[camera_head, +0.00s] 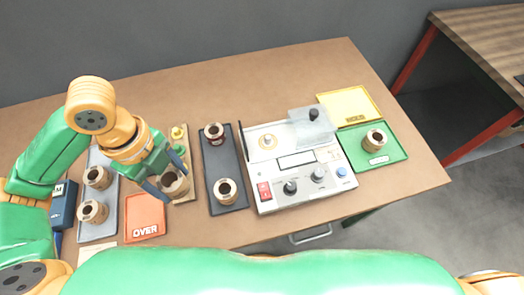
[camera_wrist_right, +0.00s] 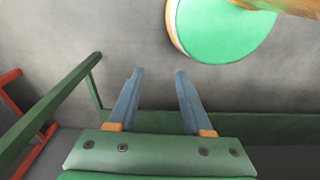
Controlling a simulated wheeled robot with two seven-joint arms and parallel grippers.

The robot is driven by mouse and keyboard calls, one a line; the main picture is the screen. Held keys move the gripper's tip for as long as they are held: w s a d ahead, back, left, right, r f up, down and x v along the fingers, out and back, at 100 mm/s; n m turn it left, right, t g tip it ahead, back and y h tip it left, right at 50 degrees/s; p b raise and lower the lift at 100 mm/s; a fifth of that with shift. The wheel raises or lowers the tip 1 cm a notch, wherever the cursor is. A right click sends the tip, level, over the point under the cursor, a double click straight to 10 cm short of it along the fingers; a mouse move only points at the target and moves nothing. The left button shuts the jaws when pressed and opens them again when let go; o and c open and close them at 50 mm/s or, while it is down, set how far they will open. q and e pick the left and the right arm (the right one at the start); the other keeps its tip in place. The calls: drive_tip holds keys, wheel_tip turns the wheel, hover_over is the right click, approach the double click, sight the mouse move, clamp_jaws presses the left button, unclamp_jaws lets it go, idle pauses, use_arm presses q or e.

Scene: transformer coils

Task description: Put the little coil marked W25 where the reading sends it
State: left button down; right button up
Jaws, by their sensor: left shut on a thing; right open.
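My left gripper (camera_head: 166,188) is shut on a small brown coil (camera_head: 174,183) over the front of a tan board; whether the coil touches the board I cannot tell. Its marking cannot be read, so I cannot tell if it is W25. Other similar coils stand in the dark tray (camera_head: 221,172), the grey tray (camera_head: 99,224) and the green tray (camera_head: 391,152). The tester (camera_head: 300,205) has a display (camera_head: 297,159), whose reading is not legible. An orange tray (camera_head: 146,210) marked OVER is empty. A yellow tray (camera_head: 349,104) is empty. My right gripper (camera_wrist_right: 158,75) is open and empty.
The tan board (camera_head: 184,147) carries a yellow-and-green part (camera_head: 178,133). A blue box (camera_head: 63,205) stands at the left. A second table (camera_head: 480,35) with red legs is at the right. The brown table (camera_head: 270,80) is bare along the back.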

use_arm(q)
drive_tip(key=w+d+f, duration=0.2)
drive_tip(key=w+f, duration=0.1)
drive_tip(key=w, duration=0.1)
drive_tip(key=w+d+f, duration=0.2)
drive_tip(key=w+f, duration=0.1)
drive_tip(key=w+d+f, duration=0.2)
drive_tip(key=w+f, duration=0.2)
drive_tip(key=shift+w, duration=0.35)
wheel_tip(320, 180, down, 3)
drive_tip(key=shift+a+r+p, duration=0.1)
drive_tip(key=shift+a+p, duration=0.05)
drive_tip(key=shift+p, duration=0.35)
drive_tip(key=shift+f, duration=0.2)
use_arm(e)
drive_tip(key=shift+a+r, duration=0.6)
drive_tip(key=shift+a, duration=0.15)
use_arm(q)
drive_tip(key=shift+f, duration=0.1)
use_arm(e)
drive_tip(key=shift+f, duration=0.1)
use_arm(q)
drive_tip(key=shift+c, duration=0.2)
unclamp_jaws()
